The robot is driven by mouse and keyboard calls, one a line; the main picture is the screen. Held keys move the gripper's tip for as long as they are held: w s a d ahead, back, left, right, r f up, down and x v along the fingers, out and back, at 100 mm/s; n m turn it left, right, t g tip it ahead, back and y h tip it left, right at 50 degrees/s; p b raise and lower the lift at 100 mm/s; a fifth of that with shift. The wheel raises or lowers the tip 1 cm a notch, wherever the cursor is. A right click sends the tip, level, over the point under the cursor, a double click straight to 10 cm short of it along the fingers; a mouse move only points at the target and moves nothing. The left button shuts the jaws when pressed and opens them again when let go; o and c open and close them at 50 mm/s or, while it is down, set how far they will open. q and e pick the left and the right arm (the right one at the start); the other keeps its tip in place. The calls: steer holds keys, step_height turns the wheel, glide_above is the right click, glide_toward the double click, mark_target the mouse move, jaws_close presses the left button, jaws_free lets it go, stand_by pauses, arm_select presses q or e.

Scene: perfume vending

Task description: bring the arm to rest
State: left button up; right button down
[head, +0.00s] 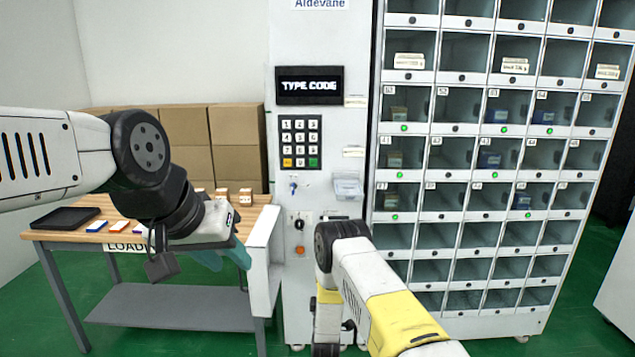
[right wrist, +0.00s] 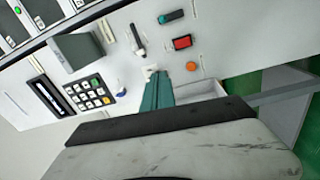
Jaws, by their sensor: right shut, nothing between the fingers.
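My left arm comes in from the left in the head view. Its gripper (head: 224,260), with teal fingers, points down in front of the wooden table; I cannot tell how far its fingers are apart. My right arm (head: 375,290), white and yellow, is folded low in front of the vending machine, and its gripper is hidden in the head view. In the right wrist view my right gripper (right wrist: 156,78) is shut and empty. Its teal fingertips appear over the machine's white front panel, near a small white fitting; I cannot tell whether they touch it.
The wooden table (head: 60,236) bears a black tray (head: 66,217) and several small boxes. Cardboard boxes (head: 236,125) are stacked behind. The panel has a keypad (head: 300,142) and an orange button (head: 299,250). A locker grid (head: 453,152) stands right.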

steer(key=w+d+r+m+g, duration=0.1)
steer(key=r+m, duration=0.1)
steer(key=r, duration=0.6)
steer(key=w+d+r+m+g+y, duration=0.1)
steer(key=r+m+g, duration=0.15)
steer(key=r, duration=0.45)
steer(key=w+d+r+m+g, duration=0.1)
steer(key=w+d+r+m, duration=0.1)
steer(key=r, duration=0.6)
steer(key=s+d+r+m+g+y, duration=0.1)
steer(key=s+d+r+m+g, duration=0.15)
steer(key=s+r, duration=0.55)
steer(key=s+d+r+m+g, duration=0.1)
steer(key=s+r+m, duration=0.1)
steer(key=s+r, duration=0.5)
steer(key=s+d+r+m+g, duration=0.1)
steer(key=s+d+r+m, duration=0.1)
steer(key=s, duration=0.9)
steer(key=s+d+m+g, duration=0.2)
steer(key=s+m+g, duration=0.1)
steer(key=s, duration=1.6)
steer(key=shift+s+d+f, duration=0.25)
steer(key=shift+s+f, duration=0.05)
steer(key=shift+f, duration=0.1)
